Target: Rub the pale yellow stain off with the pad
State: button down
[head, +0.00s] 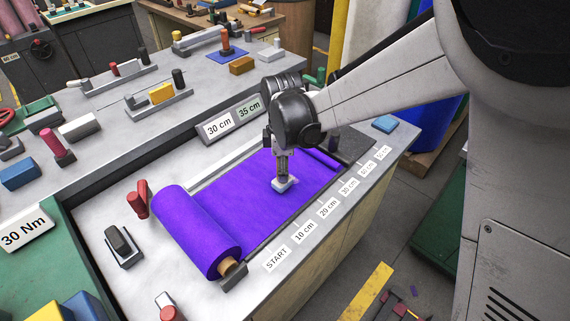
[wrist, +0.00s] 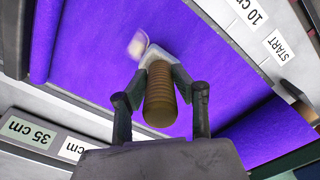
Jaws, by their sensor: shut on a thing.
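A purple felt sheet (head: 250,195) lies unrolled from its roll (head: 196,232) on the bench; it fills much of the wrist view (wrist: 90,60). My gripper (head: 281,170) points down over the middle of the sheet. It is shut on the pad (head: 287,184), a whitish block at the felt surface. In the wrist view a brown ribbed handle (wrist: 160,100) stands between the fingers, with the pale pad (wrist: 160,54) beyond it. A small pale yellowish patch, the stain (wrist: 137,45), shows right beside the pad's edge. The pad may cover part of it.
Length labels from START (head: 276,259) run along the bench's front edge. A 35 cm sign (head: 250,109) stands behind the felt. A red-handled tool (head: 138,202) and a dark block in a holder (head: 119,241) lie left of the roll. A blue block (head: 384,124) sits at the right end.

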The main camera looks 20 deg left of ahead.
jog(key=shift+f+b, duration=0.4)
jog(key=shift+f, duration=0.15)
jog(key=shift+w, duration=0.1)
jog(key=shift+w+d+r, duration=0.1)
jog(key=shift+w+d, duration=0.2)
jog(key=shift+w, duration=0.2)
jog(key=shift+w+d+r, duration=0.1)
jog(key=shift+w+d, duration=0.2)
jog(key=shift+w, duration=0.2)
jog(key=shift+s, duration=0.1)
jog(key=shift+s+a+f+b, duration=0.15)
jog(key=shift+s+a, duration=0.1)
jog(key=shift+s, duration=0.25)
jog(key=shift+s+a+f+b, duration=0.15)
jog(key=shift+s+a, duration=0.1)
jog(key=shift+s, duration=0.2)
jog(key=shift+r, duration=0.1)
jog(key=shift+w, duration=0.1)
